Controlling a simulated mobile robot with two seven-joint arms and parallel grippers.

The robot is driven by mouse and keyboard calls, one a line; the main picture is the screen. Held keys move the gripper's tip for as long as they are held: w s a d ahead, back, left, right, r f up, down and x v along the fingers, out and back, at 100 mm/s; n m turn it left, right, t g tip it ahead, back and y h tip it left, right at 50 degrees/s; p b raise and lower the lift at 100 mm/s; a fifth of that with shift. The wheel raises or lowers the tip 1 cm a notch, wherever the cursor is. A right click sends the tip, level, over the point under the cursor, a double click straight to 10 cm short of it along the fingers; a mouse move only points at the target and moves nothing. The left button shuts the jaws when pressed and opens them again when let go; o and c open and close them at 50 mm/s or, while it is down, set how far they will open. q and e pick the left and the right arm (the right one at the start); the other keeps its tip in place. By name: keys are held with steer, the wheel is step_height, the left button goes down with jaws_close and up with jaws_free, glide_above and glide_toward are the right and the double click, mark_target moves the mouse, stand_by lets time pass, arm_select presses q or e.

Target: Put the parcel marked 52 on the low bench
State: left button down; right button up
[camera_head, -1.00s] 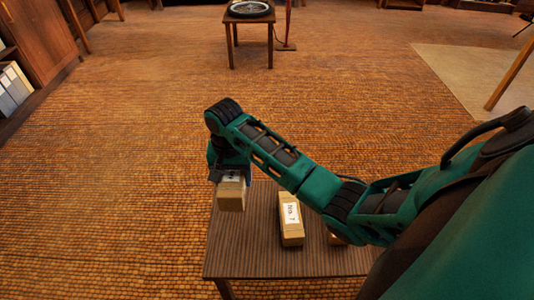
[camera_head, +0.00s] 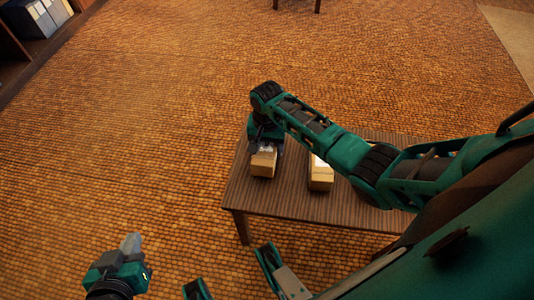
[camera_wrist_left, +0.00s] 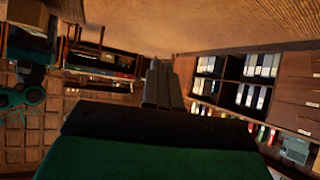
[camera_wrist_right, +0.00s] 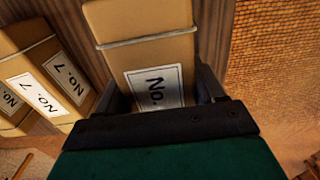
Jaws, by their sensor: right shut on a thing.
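My right gripper (camera_head: 265,142) is shut on a cardboard parcel (camera_head: 263,164), over the left end of a striped wooden bench (camera_head: 285,203). In the right wrist view the held parcel (camera_wrist_right: 150,55) sits between the two fingers; its white label reads "No.", with the number hidden by the gripper. I cannot tell whether it touches the bench top. Another parcel (camera_head: 321,178) stands on the bench to the right; its labels read "No. 7" in the right wrist view (camera_wrist_right: 28,50). My left gripper (camera_head: 130,243) is shut and empty, left of the bench and apart from it.
Shelves with binders (camera_head: 35,18) stand at the upper left; the left wrist view also shows binder shelves (camera_wrist_left: 240,80). Legs of another small table (camera_head: 297,5) show at the top edge. The floor left of and beyond the bench is clear. My right arm covers part of the bench.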

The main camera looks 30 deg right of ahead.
step_height(320, 180, down, 3)
steer(key=shift+b, duration=0.6)
steer(key=o, duration=1.4)
steer(key=shift+f, duration=0.15)
